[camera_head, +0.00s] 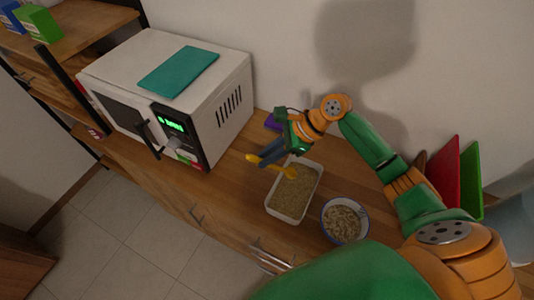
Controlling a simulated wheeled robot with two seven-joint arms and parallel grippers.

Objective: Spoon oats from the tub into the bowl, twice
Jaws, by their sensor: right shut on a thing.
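A white rectangular tub (293,202) of light brown oats stands on the wooden counter. A round bowl (345,222) with a blue rim stands just right of the tub and holds pale, flaky contents. My right gripper (268,158) is at the tub's upper left corner, shut on a yellow spoon (287,171). The spoon's handle end sticks out left of the fingers. Its head is over the tub's far end; I cannot tell whether it touches the oats or carries any. My left gripper is not in view.
A white microwave (208,107) with a teal board (179,71) on top stands to the left. A purple item (272,123) lies behind the gripper. Red (446,172) and green (470,180) boards stand at the right. The counter (231,186) left of the tub is clear.

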